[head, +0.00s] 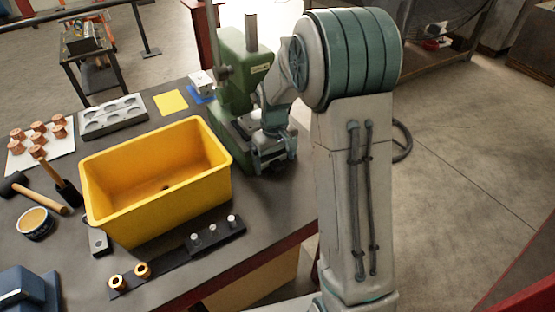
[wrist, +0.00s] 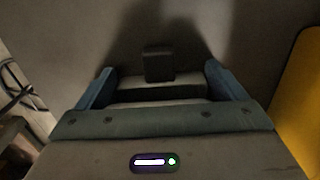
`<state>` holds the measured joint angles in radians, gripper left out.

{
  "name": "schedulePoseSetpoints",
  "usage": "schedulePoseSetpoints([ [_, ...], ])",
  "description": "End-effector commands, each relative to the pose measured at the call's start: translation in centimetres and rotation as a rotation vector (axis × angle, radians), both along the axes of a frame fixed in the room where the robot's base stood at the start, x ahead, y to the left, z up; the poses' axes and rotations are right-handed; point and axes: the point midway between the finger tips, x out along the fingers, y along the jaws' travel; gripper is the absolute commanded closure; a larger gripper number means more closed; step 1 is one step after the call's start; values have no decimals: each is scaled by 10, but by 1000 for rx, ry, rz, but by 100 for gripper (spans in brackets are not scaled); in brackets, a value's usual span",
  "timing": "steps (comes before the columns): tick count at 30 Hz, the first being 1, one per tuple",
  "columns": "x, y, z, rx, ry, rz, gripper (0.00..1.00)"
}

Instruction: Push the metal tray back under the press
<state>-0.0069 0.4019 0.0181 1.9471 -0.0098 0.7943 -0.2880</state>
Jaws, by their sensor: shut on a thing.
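The green press (head: 238,75) stands at the back right of the bench. My gripper (head: 273,158) is low at the front right of the press base. In the wrist view my gripper (wrist: 160,76) has its two blue fingers set wide on either side of a pale grey bar, the visible part of the metal tray (wrist: 160,92). It is shut on this tray. A dark upright block (wrist: 158,62) shows just beyond the bar. Most of the tray is hidden by my gripper and arm, and how far it lies under the press cannot be told.
A yellow bin (head: 155,215) stands left of the press; its side also shows in the wrist view (wrist: 300,95). A grey mould tray (head: 112,116) and a yellow sheet (head: 170,102) lie behind it. A dark strip with pegs (head: 180,255) lies in front.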

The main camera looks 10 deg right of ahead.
Motion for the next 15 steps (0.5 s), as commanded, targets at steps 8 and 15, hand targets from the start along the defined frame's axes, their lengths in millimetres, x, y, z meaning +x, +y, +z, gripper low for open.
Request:
schedulePoseSetpoints([
  [8,1,0,0,0,-3,0,0],
  [15,2,-1,1,0,-5,-1,0],
])
